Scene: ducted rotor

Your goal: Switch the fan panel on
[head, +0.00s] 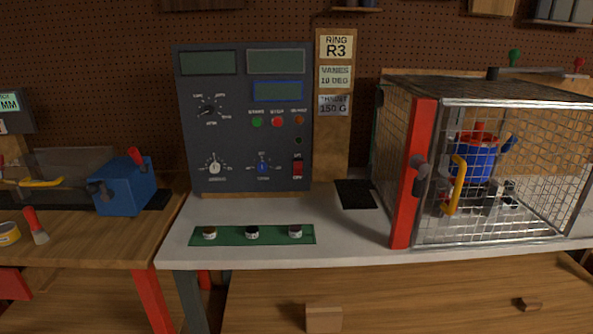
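The fan panel (243,140) is a dark grey upright box at the back of the white bench. Its two upper greenish displays and the blue-framed display (278,91) show no readable figures. A red rocker switch (298,168) sits at the panel's lower right, with small lettering above and below it. Its exact tilt is too small to tell. A small dark lamp (298,140) is above the switch. Neither gripper is in view.
Three knobs (210,108) are on the panel. A green strip (252,235) with three small round parts lies in front. A mesh cage (500,170) with a red post and yellow handle stands right, around a blue rotor unit (474,160).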

